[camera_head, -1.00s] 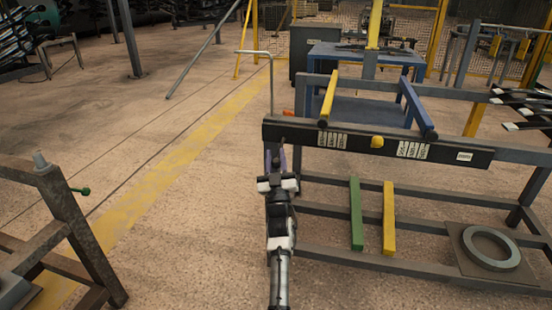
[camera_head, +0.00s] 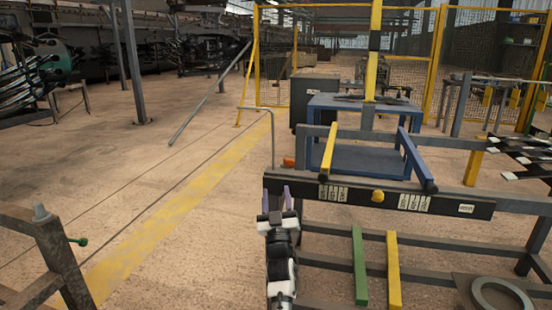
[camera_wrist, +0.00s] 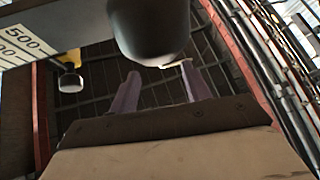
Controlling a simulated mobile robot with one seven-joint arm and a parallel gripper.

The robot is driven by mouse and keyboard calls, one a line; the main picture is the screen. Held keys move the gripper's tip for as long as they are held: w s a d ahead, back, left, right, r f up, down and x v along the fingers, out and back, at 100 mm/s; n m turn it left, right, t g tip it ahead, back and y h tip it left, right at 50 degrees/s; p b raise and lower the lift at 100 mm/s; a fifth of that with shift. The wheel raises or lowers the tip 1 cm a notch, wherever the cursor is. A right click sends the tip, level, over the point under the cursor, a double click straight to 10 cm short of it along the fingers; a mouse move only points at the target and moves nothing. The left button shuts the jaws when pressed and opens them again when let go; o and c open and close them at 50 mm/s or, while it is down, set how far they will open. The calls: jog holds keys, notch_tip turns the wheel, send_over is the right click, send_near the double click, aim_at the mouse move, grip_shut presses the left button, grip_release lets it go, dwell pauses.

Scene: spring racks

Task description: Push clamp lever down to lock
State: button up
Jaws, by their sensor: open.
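I cannot tell for certain which part is the clamp lever. A thin grey bent rod (camera_head: 272,140) rises behind the left end of the rack's dark labelled beam (camera_head: 335,196). A small orange piece (camera_head: 289,162) sits low beside it. My gripper (camera_head: 277,195), with purple fingers, is in front of the beam's left end. In the wrist view the fingers (camera_wrist: 158,90) are spread with nothing between them. A dark rounded cylinder (camera_wrist: 150,30) fills the top middle there and partly hides the view.
A yellow knob (camera_head: 377,196) sits on the beam's front, with yellow (camera_head: 328,150) and blue (camera_head: 416,160) bars above. The rusty frame (camera_head: 50,250) stands at left. A blue table (camera_head: 365,103) is behind the rack. The floor between frame and rack is clear.

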notch_tip(320, 180, up, 14)
jog(key=p, duration=0.2)
